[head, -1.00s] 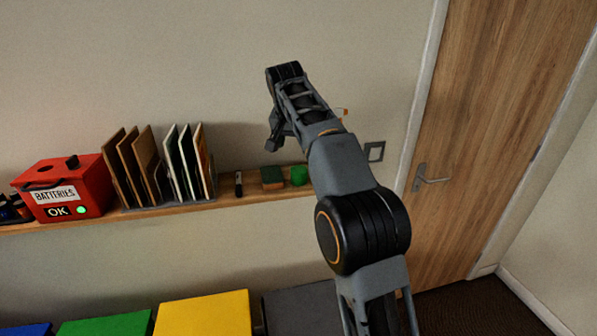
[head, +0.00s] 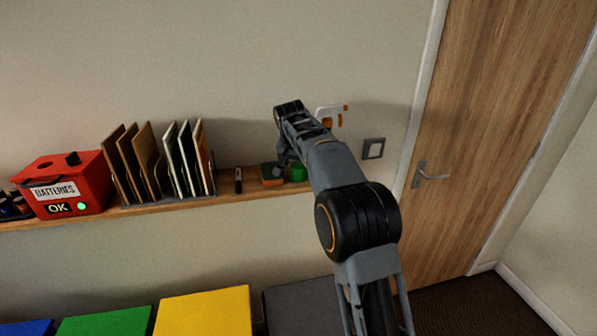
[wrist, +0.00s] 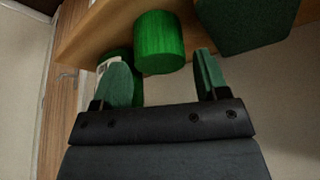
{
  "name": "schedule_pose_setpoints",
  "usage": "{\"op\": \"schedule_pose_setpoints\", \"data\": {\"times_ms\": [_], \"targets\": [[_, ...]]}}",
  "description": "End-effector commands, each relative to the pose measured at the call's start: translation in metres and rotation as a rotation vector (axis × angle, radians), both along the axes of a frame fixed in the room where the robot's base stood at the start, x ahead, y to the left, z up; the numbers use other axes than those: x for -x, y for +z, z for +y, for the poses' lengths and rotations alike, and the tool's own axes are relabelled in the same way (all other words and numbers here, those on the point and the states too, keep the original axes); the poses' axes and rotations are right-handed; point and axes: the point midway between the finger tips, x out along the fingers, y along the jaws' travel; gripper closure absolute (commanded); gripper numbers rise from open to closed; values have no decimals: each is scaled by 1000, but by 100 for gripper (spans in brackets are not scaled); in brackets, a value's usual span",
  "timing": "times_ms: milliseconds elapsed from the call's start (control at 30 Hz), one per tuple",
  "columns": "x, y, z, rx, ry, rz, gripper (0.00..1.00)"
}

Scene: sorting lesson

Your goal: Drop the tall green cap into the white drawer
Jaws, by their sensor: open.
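The tall green cap (head: 298,174) stands on the wall shelf, right of the sponge and partly behind my arm in the head view. In the wrist view the cap (wrist: 159,42) is upright-sided and bright green, just beyond the fingertips and between their lines. My gripper (wrist: 164,72) is open and empty, its two dark green finger pads apart on either side. In the head view my gripper (head: 282,160) is close above the shelf at the sponge and cap. I see no white drawer in either view.
A green and orange sponge (head: 271,176) sits left of the cap, with a black marker (head: 238,181) beyond it. A spray bottle (head: 330,115) is partly behind my arm. Upright folders (head: 140,165) and a red battery box (head: 64,187) fill the shelf's left. Coloured lids (head: 205,312) lie below.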

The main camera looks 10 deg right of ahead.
Motion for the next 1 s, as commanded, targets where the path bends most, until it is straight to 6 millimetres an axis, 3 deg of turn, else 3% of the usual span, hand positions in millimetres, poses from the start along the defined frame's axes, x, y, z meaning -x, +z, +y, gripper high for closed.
{"op": "schedule_pose_setpoints", "data": {"times_ms": [200, 467, 900, 1000], "targets": [[-7, -19, -4, 0, -1, 1, 33], [-8, -21, -4, 0, -1, 0, 33], [-8, -21, -4, 0, 0, 0, 72], [-8, -21, -4, 0, 0, -1, 72]]}}
